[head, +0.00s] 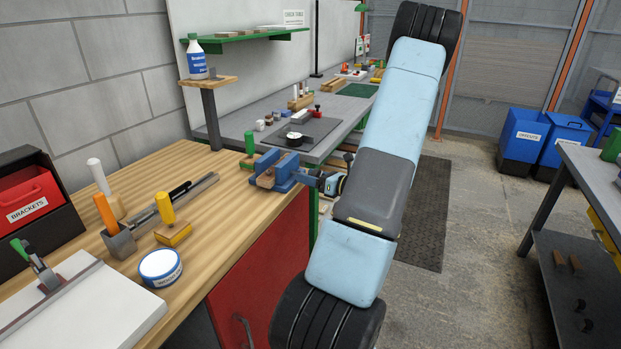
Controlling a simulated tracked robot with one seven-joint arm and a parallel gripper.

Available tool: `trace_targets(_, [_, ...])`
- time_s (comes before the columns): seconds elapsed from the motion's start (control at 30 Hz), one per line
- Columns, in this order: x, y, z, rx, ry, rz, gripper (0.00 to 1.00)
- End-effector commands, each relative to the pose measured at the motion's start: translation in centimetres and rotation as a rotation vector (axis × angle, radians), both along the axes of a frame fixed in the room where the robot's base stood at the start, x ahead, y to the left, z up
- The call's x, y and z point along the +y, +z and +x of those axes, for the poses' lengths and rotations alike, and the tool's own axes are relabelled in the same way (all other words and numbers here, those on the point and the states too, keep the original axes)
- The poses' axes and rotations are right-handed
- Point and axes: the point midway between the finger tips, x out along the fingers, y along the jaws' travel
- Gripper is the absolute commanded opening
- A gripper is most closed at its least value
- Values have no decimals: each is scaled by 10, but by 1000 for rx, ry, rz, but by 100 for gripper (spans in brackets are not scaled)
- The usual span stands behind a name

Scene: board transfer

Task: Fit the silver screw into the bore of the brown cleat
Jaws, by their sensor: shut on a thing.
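A blue vise (285,171) stands at the right edge of the wooden bench in the head view. A small brown piece, which looks like the cleat (265,178), sits at its jaws. Its bore cannot be made out. My gripper (309,180) is just right of the vise, at about its height, partly hidden behind my arm. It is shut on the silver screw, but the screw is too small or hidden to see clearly. Whether the screw touches the cleat cannot be told.
A bottle (196,58) stands on a small raised shelf behind. A grey bench (340,110) runs beyond the vise. Open floor lies right of my arm.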

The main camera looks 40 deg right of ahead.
Motion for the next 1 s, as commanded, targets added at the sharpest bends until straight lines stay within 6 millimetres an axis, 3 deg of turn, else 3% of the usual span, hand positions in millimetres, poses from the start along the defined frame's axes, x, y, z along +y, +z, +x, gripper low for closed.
trace_targets(0.13, [-2,1,0,-1,-3,-3,33])
trace_targets(0.17, [-2,1,0,-1,-3,-3,66])
trace_targets(0.4, [-1,0,0,-1,-2,-3,88])
trace_targets(0.77, [-3,0,-6,-1,-3,-3,88])
trace_targets(1.0, [-15,1,-43,0,-6,-3,88])
